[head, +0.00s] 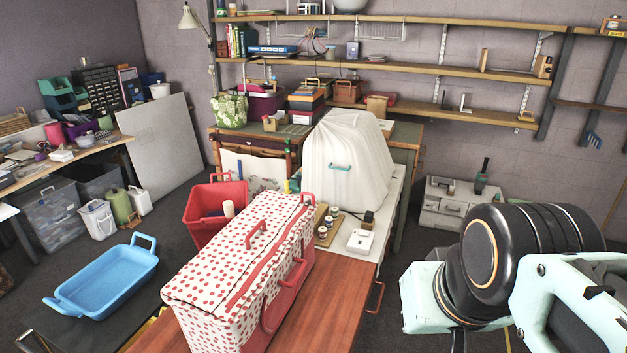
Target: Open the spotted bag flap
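The spotted bag (215,285) is white with red dots and red trim. It stands on the wooden table in the lower middle of the head view. Its top flap looks closed, with a red handle (257,234) on top. A larger red handle (284,297) is on its right side. My arm, in pale green and black, fills the lower right, to the right of the bag and apart from it. My gripper's fingertips are not visible in this view.
The wooden table (335,305) is bare right of the bag. Behind it are a white-covered object (348,160), small jars and a white box (360,241). A red bin (207,205) and a blue tray (108,283) stand left. Shelves line the back wall.

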